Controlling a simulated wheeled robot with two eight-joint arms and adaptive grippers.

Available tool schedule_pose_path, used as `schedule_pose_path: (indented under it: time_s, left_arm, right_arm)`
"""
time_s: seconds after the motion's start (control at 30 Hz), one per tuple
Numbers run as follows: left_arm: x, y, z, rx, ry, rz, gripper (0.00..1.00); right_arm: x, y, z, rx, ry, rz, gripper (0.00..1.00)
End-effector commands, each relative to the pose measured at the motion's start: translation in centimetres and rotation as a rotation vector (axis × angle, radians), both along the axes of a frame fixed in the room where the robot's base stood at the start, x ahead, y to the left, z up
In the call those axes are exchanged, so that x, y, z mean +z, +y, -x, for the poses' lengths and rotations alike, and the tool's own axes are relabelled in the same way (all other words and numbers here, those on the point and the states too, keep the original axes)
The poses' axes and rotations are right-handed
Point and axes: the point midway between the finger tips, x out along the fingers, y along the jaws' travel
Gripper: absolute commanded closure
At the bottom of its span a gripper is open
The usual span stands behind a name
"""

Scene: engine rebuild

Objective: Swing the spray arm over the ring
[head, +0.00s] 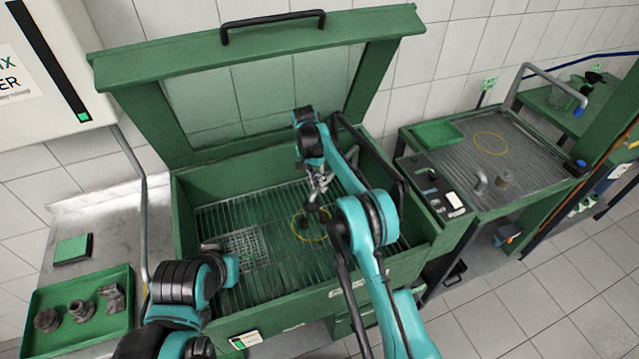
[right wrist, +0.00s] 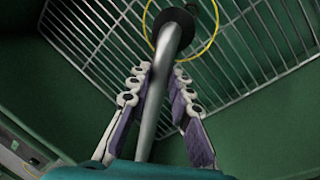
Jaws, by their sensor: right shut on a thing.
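The spray arm is a grey tube (right wrist: 160,85) with a dark round head (right wrist: 180,24) in the right wrist view. My right gripper (right wrist: 165,90), its fingers on either side of the tube, is shut on it. In the head view the right gripper (head: 318,182) points down inside the green wash tub. The yellow ring (head: 326,240) is marked at the tub's slatted floor. In the right wrist view the dark head overlaps the inside of the ring (right wrist: 148,38); its height above the floor is unclear. My left arm is at the lower left; its gripper is not visible.
The tub's lid (head: 250,48) stands open at the back. A perforated plate (head: 243,243) is in the tub's left part. A green tray (head: 42,300) with several metal parts is at left. A slatted bench (head: 520,165) with another yellow ring stands at right.

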Motion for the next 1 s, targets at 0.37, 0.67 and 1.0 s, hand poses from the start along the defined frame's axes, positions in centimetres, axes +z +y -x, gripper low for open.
schedule_pose_path:
  time_s: [0.37, 0.67, 1.0]
  left_arm:
    - [0.0, 0.0, 0.0, 0.000, 0.000, 0.000, 1.00]
    - [0.0, 0.0, 0.0, 0.000, 0.000, 0.000, 1.00]
    - [0.0, 0.0, 0.0, 0.000, 0.000, 0.000, 1.00]
  right_arm:
    - [0.2, 0.3, -0.2, 0.002, -0.010, -0.005, 0.59]
    - [0.2, 0.1, -0.1, 0.001, -0.006, -0.003, 0.59]
    - [5.4, 0.2, -0.2, 0.002, -0.006, -0.003, 0.59]
